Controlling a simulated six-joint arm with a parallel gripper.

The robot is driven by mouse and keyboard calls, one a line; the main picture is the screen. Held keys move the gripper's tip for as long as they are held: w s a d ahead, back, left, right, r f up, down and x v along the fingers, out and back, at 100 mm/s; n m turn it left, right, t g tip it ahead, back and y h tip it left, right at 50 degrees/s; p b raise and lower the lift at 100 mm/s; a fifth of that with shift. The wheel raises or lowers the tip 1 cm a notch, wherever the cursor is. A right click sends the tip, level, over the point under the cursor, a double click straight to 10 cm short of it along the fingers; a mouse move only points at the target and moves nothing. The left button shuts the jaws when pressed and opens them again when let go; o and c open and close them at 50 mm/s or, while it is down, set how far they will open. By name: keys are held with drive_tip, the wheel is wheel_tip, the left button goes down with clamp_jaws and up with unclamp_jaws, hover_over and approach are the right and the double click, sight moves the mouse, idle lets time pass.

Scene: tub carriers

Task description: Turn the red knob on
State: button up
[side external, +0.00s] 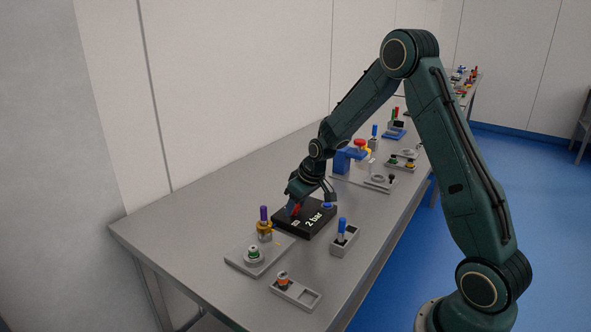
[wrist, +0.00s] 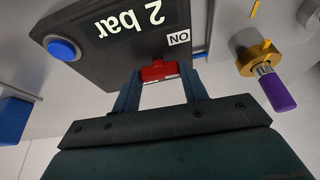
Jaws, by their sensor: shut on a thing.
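The red knob (wrist: 158,71) sits on a black panel (wrist: 110,50) marked "2 bar", with a small "ON" label beside it in the wrist view. In the side view the knob (side external: 296,209) shows at the panel's left part, partly covered by my gripper. My gripper (wrist: 158,80) is shut on the red knob, one blue finger on each side of it. In the side view my gripper (side external: 294,208) reaches down to the panel (side external: 318,229). The knob's pointer mark cannot be made out.
A blue button (side external: 327,205) is on the same panel. Left of the panel stands a grey plate (side external: 243,262) with a brass fitting (side external: 264,226) and purple handle (side external: 263,212). A grey block with a blue handle (side external: 341,226) stands to the right. The table's left end is clear.

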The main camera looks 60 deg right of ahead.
drive_tip(key=shift+n, duration=0.3)
drive_tip(key=o, duration=1)
drive_tip(key=shift+r, duration=0.15)
drive_tip(key=v, duration=1.3)
drive_tip(key=shift+d+r, duration=0.15)
drive_tip(key=shift+r, duration=0.1)
drive_tip(key=shift+s, duration=0.1)
